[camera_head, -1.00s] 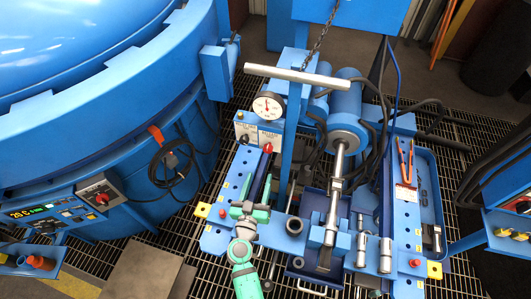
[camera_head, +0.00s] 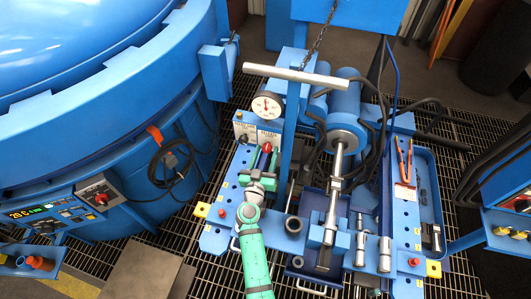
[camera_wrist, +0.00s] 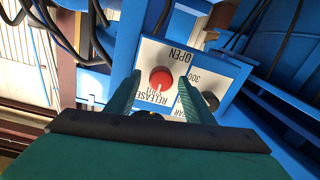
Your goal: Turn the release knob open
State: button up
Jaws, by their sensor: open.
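The release knob (camera_wrist: 161,80) is round and red, on a white plate (camera_wrist: 150,57) lettered RELEASE, SHUT and OPEN. The lettering is upside down in the wrist view. In the head view the red knob (camera_head: 267,147) shows at the far end of my gripper (camera_head: 263,158). In the wrist view my gripper (camera_wrist: 160,86) is open, its two green fingers apart, one on each side of the knob. Whether the fingers touch the knob or how deep they reach is not clear. No pointer mark on the knob is readable.
A second plate with a dark knob (camera_wrist: 211,100) sits close beside the right finger. A white pressure gauge (camera_head: 266,106) stands above the plates. A long pale bar (camera_head: 297,75) crosses over the bench, with a chain (camera_head: 325,28) behind it. The large blue furnace (camera_head: 90,90) fills the left.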

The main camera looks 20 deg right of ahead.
jog(key=shift+w, duration=0.15)
jog(key=c, duration=1)
jog(key=shift+c, duration=0.2)
